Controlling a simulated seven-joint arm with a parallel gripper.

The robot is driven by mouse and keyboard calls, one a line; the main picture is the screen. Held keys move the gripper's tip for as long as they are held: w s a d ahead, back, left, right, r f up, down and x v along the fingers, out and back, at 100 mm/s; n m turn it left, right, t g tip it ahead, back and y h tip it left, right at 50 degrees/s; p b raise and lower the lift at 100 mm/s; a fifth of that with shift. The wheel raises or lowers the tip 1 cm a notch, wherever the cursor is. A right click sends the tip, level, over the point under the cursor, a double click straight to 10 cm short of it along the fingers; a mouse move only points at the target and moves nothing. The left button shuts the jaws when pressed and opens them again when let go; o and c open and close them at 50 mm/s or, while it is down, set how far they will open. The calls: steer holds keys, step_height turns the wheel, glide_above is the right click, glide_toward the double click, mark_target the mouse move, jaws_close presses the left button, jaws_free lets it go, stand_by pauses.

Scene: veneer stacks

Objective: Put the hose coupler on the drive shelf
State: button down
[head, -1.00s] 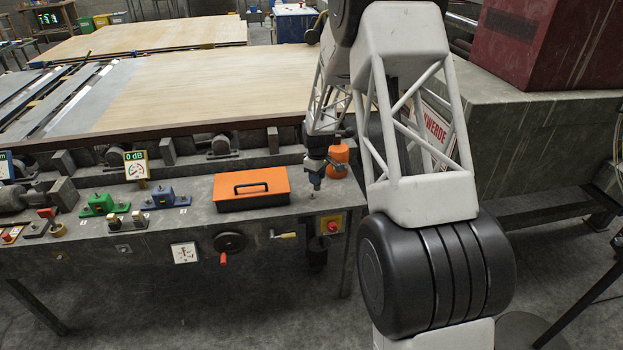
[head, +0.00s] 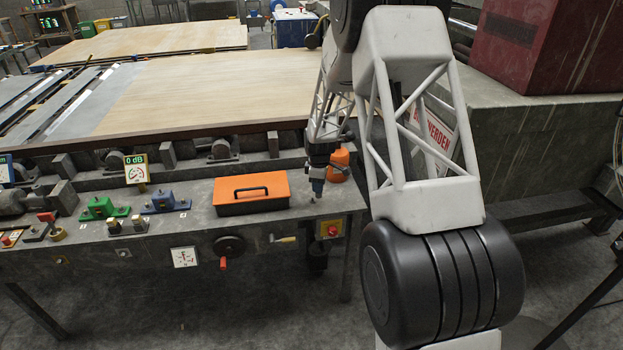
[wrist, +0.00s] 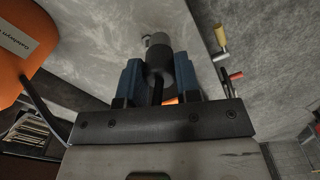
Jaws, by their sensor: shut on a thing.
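My gripper (head: 317,186) points down over the right end of the grey workbench (head: 190,225), just right of the orange toolbox. In the wrist view its two blue fingers (wrist: 160,82) are shut on the hose coupler (wrist: 159,66), a dark grey cylinder with a paler metal end pointing away from the palm. In the head view the coupler is too small to make out clearly. A raised ledge with dark motor units (head: 222,148) runs along the back of the bench; I cannot tell for sure that it is the drive shelf.
An orange toolbox (head: 250,192) lies left of my gripper. An orange object (head: 338,165) stands close behind it. Green (head: 103,208) and blue (head: 165,201) fixtures and a gauge (head: 136,168) occupy the left. A handwheel (head: 229,246) projects from the bench front.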

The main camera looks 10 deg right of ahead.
steer(key=shift+w+d+f, duration=0.1)
steer(key=shift+w+f, duration=0.15)
steer(key=shift+w, duration=2.4)
steer(key=shift+w+f, duration=0.25)
steer(key=shift+w, duration=2.4)
steer(key=shift+w+d+f, duration=0.1)
steer(key=shift+w+f, duration=0.15)
steer(key=shift+w, duration=2.4)
steer(key=shift+f, duration=1.75)
steer(key=shift+f, duration=0.1)
steer(key=c, duration=0.8)
jaws_free()
steer(key=shift+r, duration=3.85)
